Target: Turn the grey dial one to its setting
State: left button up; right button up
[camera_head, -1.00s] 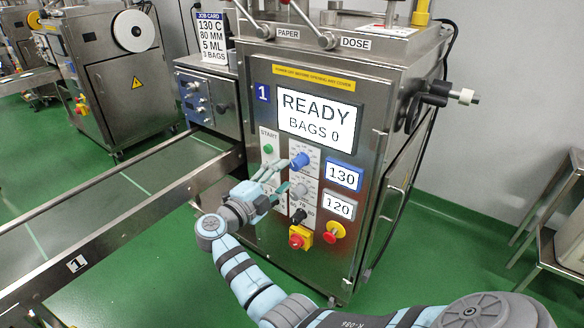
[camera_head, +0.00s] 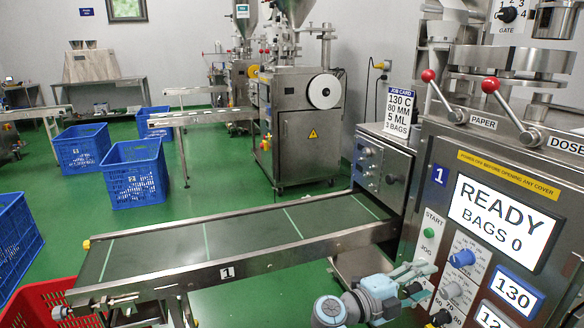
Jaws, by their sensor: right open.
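Machine 1's panel (camera_head: 410,252) is at the right. On it are a blue dial (camera_head: 462,258) and, just below, a grey dial (camera_head: 452,290) with scale marks around it. A blue-framed display (camera_head: 516,292) beside the blue dial reads 130. A lower display (camera_head: 491,317) is cut off by the bottom edge, so its full number cannot be read. My right gripper (camera_head: 428,283) is open and empty, its fingers pointing at the panel just left of the grey dial. I cannot tell whether it touches the panel. My left gripper is not in view.
The main screen (camera_head: 503,218) reads READY, BAGS 0. The job card (camera_head: 398,109) lists 130 C, 80 MM, 5 ML, 3 BAGS. A green start button (camera_head: 428,241) and a black knob (camera_head: 440,318) are near my gripper. A conveyor (camera_head: 240,236) runs left; blue crates (camera_head: 136,174) stand beyond.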

aim_at(454, 290)
jog(key=k, duration=0.9)
